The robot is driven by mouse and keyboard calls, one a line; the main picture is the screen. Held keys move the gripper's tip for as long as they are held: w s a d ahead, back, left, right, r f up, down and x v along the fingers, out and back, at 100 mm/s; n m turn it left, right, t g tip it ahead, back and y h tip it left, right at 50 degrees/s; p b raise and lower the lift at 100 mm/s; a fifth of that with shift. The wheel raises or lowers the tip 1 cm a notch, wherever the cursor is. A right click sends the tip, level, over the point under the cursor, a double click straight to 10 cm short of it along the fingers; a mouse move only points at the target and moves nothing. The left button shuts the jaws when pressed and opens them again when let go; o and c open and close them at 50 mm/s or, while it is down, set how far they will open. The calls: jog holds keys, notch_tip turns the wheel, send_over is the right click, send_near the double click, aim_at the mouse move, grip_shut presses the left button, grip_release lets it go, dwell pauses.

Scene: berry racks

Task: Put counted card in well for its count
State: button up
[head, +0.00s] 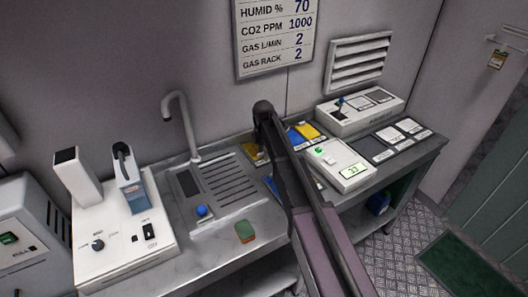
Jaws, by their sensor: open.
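A white box with a lit green display (353,171) and a green piece on its top stands on the right part of the bench; the display digits are too small to read surely. Right of it is a dark panel (372,147) with several pale, labelled rectangles (390,135); I cannot tell which are cards and which are wells. Blue and yellow flat pieces (310,131) lie behind my arm, partly hidden by it. My arm crosses the middle of the head view. My gripper is not visible; the arm appears to hide it.
A metal sink with a tap (177,110) and a blue knob (202,211) is left of my arm. A green and orange block (244,232) lies near the front edge. A white microscope-like instrument (125,250) stands left. A white console (358,112) stands at the back right.

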jog(key=shift+r, duration=0.25)
notch_tip(320, 180, up, 12)
jog(key=p, duration=1.2)
jog(key=shift+f, duration=0.1)
dwell(0.8)
jog(key=s+d+m, duration=2.3)
jog(key=s+m, duration=0.1)
jog(key=s, duration=0.2)
jog(key=shift+d+m, duration=0.2)
jog(key=shift+m, duration=0.2)
